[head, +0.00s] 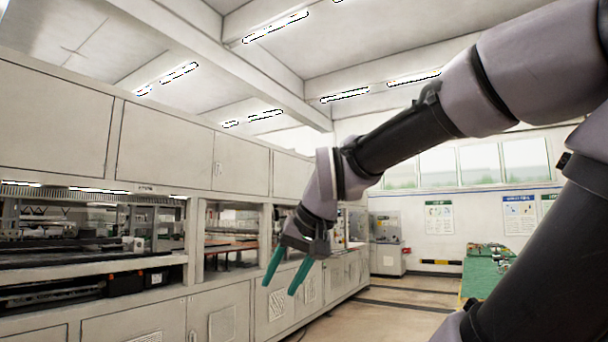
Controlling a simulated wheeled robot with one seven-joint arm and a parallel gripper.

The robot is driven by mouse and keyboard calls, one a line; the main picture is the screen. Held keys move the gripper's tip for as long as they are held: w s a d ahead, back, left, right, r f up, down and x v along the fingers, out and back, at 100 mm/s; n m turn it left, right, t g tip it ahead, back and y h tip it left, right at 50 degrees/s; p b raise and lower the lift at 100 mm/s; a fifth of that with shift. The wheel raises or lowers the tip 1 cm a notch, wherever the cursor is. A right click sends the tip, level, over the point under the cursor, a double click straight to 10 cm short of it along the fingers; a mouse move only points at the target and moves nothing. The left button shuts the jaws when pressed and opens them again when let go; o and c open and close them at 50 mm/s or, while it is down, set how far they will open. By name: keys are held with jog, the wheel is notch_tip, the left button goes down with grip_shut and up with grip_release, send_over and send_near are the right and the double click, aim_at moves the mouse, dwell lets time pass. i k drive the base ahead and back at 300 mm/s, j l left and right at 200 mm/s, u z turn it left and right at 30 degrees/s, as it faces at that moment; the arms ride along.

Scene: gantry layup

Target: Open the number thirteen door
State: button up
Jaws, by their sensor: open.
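My gripper (279,288) has two teal fingers that point down and stand apart, with nothing between them. It hangs in front of the long pale machine row on the left. Several upper doors (165,147) and lower doors (218,313) line that row, and those I can make out look shut. I cannot read a number thirteen on any door. My gripper and wrist hide part of the row behind them. I see no contact between the fingers and a door, though their depth is hard to judge.
Open machine bays (80,240) with rails and parts lie between the upper and lower doors. A green-topped table (482,272) stands at the right. A grey cabinet (386,243) stands at the far end. The floor aisle (400,305) between row and table looks clear.

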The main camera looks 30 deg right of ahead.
aim_at(245, 165)
jog(key=z, duration=0.4)
jog(key=i+z, duration=0.15)
jog(key=i, duration=3.2)
